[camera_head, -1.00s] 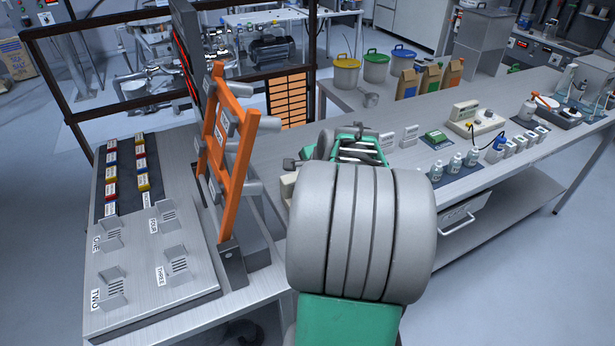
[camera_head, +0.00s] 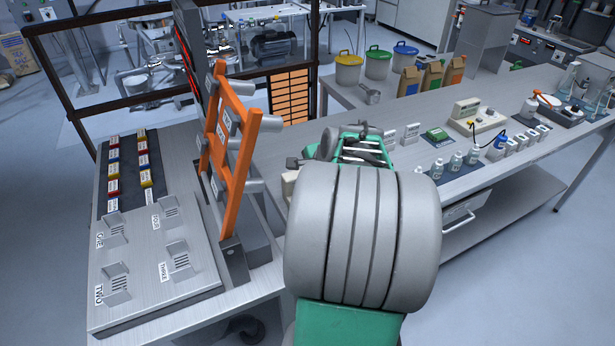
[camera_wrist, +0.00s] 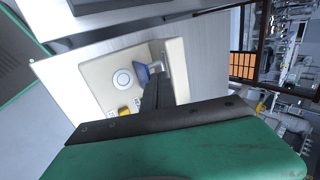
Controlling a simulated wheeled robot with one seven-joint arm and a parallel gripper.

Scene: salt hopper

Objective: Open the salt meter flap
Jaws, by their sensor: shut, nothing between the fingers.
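A cream-coloured device (camera_wrist: 107,72) with a round white button, a yellow part and a blue-grey rounded piece (camera_wrist: 141,74) lies ahead in the wrist view. I cannot tell for sure that it is the salt meter, or which part is its flap. My gripper (camera_wrist: 154,84) is shut and empty. Its dark fingers reach over the device, close beside the blue-grey piece; I cannot tell whether they touch it. In the head view a small cream part (camera_head: 289,182) shows at the left of my arm, which hides the rest and the fingers.
An orange rack (camera_head: 228,150) with grey pegs stands left of my arm. A metal panel (camera_head: 145,255) with numbered holders is at the left. Bottles (camera_head: 455,162), cards and a cream instrument (camera_head: 477,115) stand on the bench at the right. Buckets are behind.

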